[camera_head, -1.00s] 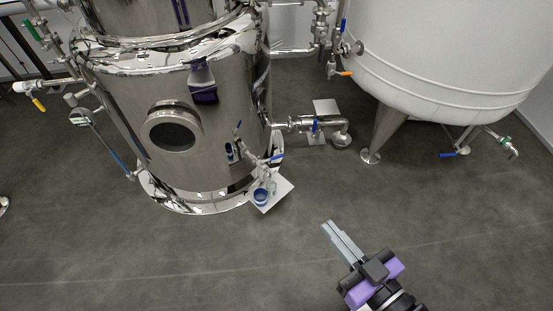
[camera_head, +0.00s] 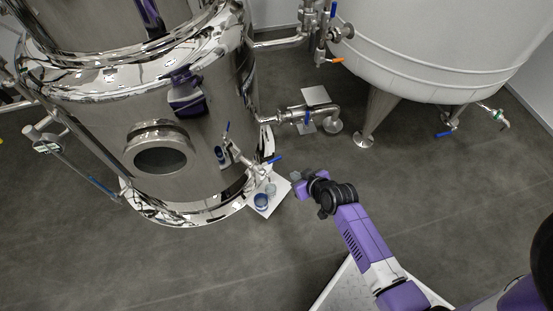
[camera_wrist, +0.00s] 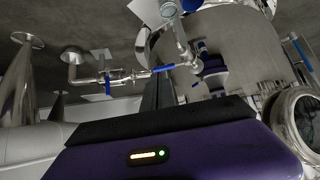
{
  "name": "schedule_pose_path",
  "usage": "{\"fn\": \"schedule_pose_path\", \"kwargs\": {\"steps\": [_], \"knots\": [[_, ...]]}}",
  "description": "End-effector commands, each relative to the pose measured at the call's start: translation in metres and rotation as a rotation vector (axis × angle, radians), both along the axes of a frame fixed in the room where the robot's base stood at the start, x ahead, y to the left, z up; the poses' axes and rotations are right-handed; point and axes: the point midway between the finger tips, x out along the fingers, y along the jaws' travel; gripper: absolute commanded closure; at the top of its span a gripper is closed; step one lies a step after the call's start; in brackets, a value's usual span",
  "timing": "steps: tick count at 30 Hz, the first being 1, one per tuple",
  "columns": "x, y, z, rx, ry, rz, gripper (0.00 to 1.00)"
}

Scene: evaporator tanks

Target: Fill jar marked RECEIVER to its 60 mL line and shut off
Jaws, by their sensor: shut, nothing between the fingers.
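Two small jars stand on a white plate (camera_head: 281,197) at the foot of the steel tank. One is a blue-toned jar (camera_head: 261,201), the other a clear jar (camera_head: 270,189); no RECEIVER marking or 60 mL line is legible. A small tap with a blue lever (camera_head: 273,161) sticks out of the tank above them. The blue lever (camera_wrist: 165,68) also shows in the wrist view, just past my fingers. My gripper (camera_head: 296,177) is right of the tap and plate, apart from the jars, shut and empty. Any flow is too small to tell.
The steel tank (camera_head: 110,105) has a round port (camera_head: 160,155) left of the tap. A pipe with a blue-handled valve (camera_head: 306,116) lies behind. A white tank (camera_head: 430,45) stands on legs at right. The floor in front is clear.

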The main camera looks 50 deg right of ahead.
Motion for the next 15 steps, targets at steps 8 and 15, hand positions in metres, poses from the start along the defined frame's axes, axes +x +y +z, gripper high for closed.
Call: {"fn": "schedule_pose_path", "kwargs": {"steps": [8, 15], "knots": [[0.025, -0.009, -0.027, -0.005, 0.0, 0.003, 1.0], [0.057, -0.02, -0.061, -0.007, 0.0, 0.003, 1.0]]}}
